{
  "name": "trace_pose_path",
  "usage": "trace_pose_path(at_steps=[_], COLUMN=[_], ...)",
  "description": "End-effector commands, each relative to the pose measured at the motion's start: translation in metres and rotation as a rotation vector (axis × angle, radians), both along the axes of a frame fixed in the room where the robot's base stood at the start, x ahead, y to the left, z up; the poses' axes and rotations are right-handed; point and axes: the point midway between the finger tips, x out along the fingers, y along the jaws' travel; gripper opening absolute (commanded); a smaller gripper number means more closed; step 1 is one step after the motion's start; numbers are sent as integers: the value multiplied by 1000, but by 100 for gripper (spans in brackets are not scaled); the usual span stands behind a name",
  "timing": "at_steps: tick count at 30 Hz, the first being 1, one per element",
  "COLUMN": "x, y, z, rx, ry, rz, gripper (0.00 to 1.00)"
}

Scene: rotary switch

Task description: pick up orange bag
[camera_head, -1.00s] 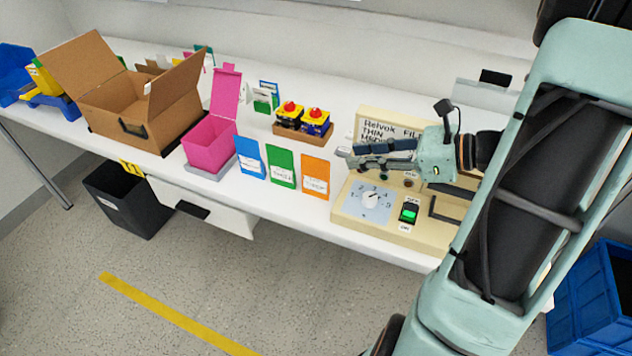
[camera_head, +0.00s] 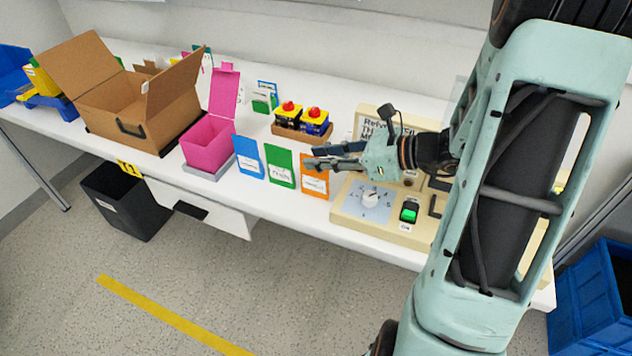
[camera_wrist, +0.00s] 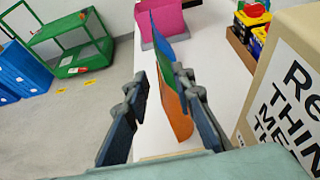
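The orange bag (camera_head: 315,184) stands upright near the front edge of the white table, at the right end of a row with a green bag (camera_head: 281,166) and a blue bag (camera_head: 248,157). My gripper (camera_head: 314,156) is at its upper part and hides some of it in the head view. In the wrist view my gripper (camera_wrist: 160,76) is open, with its two fingers apart. The orange bag (camera_wrist: 174,108) shows between the fingers, closer to the right one. I cannot tell whether that finger touches it.
The beige switch box (camera_head: 345,208) with a dial and green switch is just right of the orange bag. A pink box (camera_head: 208,146) and an open cardboard box (camera_head: 140,109) stand to the left. Yellow-blue items with red tops (camera_head: 302,116) sit behind the bags.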

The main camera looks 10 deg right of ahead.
Motion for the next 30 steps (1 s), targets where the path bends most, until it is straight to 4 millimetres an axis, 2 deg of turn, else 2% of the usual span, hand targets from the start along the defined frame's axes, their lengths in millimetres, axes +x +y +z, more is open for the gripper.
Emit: trace_pose_path(at_steps=[1, 7, 23, 30], x=[0, 0, 0, 0], y=[0, 0, 0, -1], z=[0, 0, 1, 7], rx=[0, 0, 1, 0], ry=[0, 0, -1, 0], rz=[0, 0, 0, 1], gripper=[21, 0, 0, 0])
